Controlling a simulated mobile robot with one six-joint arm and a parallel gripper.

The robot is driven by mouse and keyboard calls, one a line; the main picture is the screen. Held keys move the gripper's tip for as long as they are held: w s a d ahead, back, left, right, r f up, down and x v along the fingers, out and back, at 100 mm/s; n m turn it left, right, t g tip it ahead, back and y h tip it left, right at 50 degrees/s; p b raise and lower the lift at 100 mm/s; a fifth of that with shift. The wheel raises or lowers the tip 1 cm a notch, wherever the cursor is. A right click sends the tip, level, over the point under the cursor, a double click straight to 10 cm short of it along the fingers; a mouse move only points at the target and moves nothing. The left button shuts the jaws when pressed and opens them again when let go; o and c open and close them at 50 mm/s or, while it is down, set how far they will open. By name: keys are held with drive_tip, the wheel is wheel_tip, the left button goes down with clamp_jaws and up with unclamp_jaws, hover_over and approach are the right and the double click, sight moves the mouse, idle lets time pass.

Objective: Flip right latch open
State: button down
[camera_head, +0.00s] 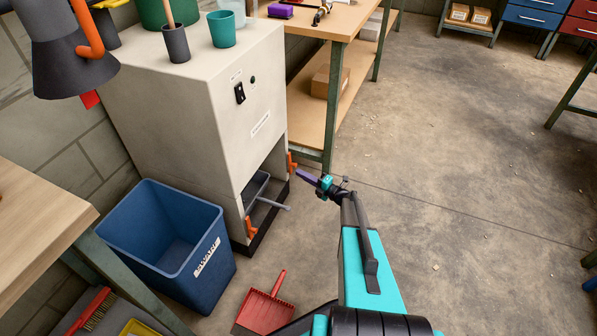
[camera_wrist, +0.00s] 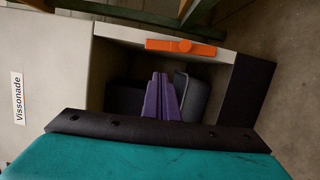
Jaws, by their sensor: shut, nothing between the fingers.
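The right latch (camera_head: 291,161) is an orange bar on the right post of the pale cabinet's low opening. In the wrist view, which is turned sideways, the same latch (camera_wrist: 181,47) lies along the post, so it stands roughly upright. My gripper (camera_head: 299,173) has purple fingers that are shut and empty, with their tips close to the right latch in the head view. In the wrist view the fingertips (camera_wrist: 160,76) point into the opening, to the left of the latch's post, with a gap between them and the latch. The left latch (camera_head: 251,228) is also orange, on the left post.
The pale cabinet (camera_head: 215,110) holds a grey tray (camera_head: 256,187) in its opening, with a grey bar (camera_head: 274,205) sticking out. A workbench (camera_head: 337,28) is behind. The floor to the right is clear.

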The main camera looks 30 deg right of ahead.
drive_tip(key=v, duration=0.7)
drive_tip(key=shift+r+p, duration=0.4)
drive_tip(key=shift+w+d, duration=0.1)
